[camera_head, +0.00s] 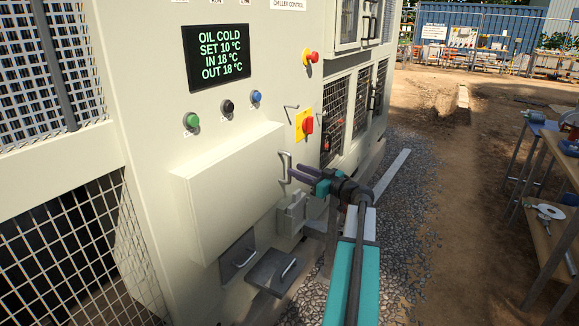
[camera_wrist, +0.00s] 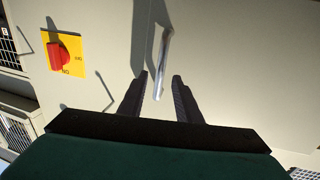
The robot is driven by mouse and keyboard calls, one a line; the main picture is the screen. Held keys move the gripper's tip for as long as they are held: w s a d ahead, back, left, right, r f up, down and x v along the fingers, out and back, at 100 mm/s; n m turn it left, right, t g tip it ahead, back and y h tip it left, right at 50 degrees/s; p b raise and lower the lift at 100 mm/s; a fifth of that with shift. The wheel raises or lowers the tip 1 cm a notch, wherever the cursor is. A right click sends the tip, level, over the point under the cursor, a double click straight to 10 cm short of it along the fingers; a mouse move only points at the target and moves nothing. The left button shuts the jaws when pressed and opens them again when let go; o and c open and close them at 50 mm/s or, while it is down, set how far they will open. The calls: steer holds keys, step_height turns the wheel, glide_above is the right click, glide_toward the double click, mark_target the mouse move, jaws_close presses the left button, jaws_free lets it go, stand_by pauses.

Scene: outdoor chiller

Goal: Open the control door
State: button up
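A cream cabinet front (camera_head: 150,110) carries a raised box-like panel (camera_head: 225,185). Which part is the control door I cannot tell for sure. A pale upright bar handle (camera_head: 284,166) stands at the right edge of the raised panel. My gripper (camera_head: 293,172) is right at this handle. In the wrist view, my gripper (camera_wrist: 160,76) is open, with its two dark fingers apart. The lower end of the handle (camera_wrist: 163,60) shows between the fingertips, with a gap on each side. Whether a finger touches it I cannot tell.
A red rotary switch on a yellow plate (camera_head: 305,124) is just right of the handle. Above are a display (camera_head: 217,57), push buttons and a red emergency knob (camera_head: 310,57). A grey box (camera_head: 291,212) sits below. A workbench (camera_head: 555,160) stands at far right; gravel lies between.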

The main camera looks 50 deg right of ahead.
mark_target(289, 180)
steer(key=shift+w+a+p, duration=0.1)
steer(key=shift+w+p, duration=0.4)
steer(key=shift+w, duration=1.9)
jaws_close()
steer(key=shift+a, duration=0.3)
steer(key=shift+d+f, duration=0.1)
steer(key=shift+d, duration=0.05)
steer(key=shift+s, duration=0.1)
